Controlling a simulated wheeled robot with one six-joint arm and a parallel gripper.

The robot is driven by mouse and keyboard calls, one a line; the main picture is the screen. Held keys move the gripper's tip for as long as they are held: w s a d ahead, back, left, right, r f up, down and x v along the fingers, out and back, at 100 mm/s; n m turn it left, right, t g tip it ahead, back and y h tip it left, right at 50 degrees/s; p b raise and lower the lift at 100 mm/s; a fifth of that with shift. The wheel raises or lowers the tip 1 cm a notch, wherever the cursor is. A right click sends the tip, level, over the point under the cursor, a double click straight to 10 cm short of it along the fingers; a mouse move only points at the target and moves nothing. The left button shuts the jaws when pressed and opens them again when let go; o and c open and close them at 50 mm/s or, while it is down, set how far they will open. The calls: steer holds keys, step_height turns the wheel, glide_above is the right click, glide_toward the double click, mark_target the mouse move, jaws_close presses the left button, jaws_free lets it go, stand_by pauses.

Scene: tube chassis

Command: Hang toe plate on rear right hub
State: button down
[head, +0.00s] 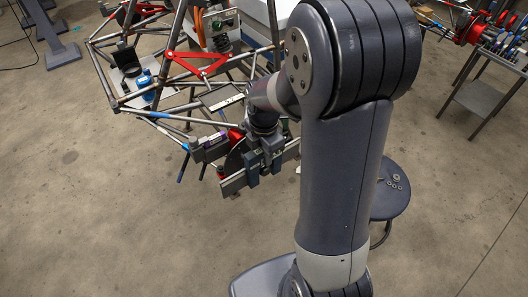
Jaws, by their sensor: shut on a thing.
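My gripper (265,168) is at the lower right corner of the tube chassis (135,103), shut on a long grey bar-like plate, which I take as the toe plate (233,184). The plate slants up to the right, and its ends stick out on both sides of my gripper. Just behind and left of the plate is a hub with a dark disc (233,160) and red parts. The plate overlaps the hub in this view; I cannot tell whether they touch. My gripper and arm hide part of the hub and of the plate's middle.
A grey box-like piece (211,148) sits left of the hub. A round stool (390,190) with small rings stands right of my arm. A metal cart (485,95) with red parts above it is at the upper right. The floor in front of the chassis is clear.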

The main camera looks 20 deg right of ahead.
steer(key=shift+f+b, duration=0.4)
steer(key=shift+f, duration=0.25)
steer(key=c, duration=1.1)
jaws_free()
step_height(320, 180, up, 11)
steer(key=shift+f+p, duration=0.1)
steer(key=shift+p, duration=0.45)
steer(key=shift+f, duration=0.1)
